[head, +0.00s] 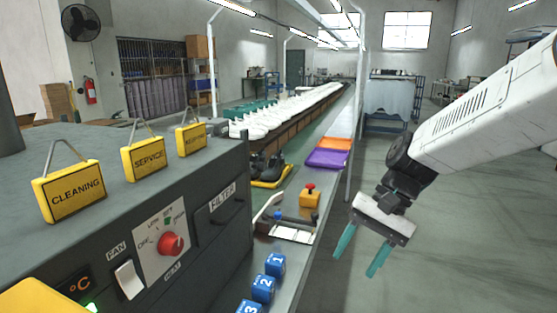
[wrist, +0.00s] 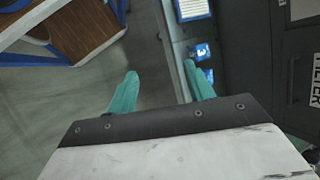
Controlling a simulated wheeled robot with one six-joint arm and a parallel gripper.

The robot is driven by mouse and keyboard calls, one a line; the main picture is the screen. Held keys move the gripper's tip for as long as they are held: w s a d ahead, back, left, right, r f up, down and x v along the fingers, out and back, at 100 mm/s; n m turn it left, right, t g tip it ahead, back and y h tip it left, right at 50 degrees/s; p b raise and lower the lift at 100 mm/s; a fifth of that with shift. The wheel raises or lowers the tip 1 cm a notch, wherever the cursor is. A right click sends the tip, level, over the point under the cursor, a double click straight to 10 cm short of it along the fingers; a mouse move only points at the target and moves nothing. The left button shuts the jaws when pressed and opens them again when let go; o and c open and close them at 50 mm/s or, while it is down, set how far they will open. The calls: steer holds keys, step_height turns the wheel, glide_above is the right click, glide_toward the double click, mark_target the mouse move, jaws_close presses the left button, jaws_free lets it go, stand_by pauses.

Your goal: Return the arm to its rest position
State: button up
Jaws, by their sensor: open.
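My gripper (head: 362,250) hangs from the white arm at the right of the head view, over the floor beside the conveyor line. Its two green fingers point down and stand apart, with nothing between them. In the wrist view the open fingers (wrist: 158,90) also show empty, with grey floor between and beyond them.
A dark machine (head: 225,210) with a red knob and yellow signs stands at left. Blue numbered blocks (head: 264,288), a yellow box with a red button (head: 310,196), and purple (head: 327,159) and orange (head: 336,144) trays lie along the line.

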steer(key=s+d+r+n+t+h, duration=0.2)
steer(key=s+d, duration=0.3)
steer(key=s, duration=0.4)
steer(key=s+d+r+n+t+h, duration=0.1)
steer(key=s+d+r+t+h, duration=0.1)
steer(key=s+d, duration=0.4)
steer(key=shift+s+d+n+h, duration=0.35)
steer(key=shift+s+h, duration=0.45)
steer(key=shift+s, duration=0.65)
steer(key=shift+a, duration=0.1)
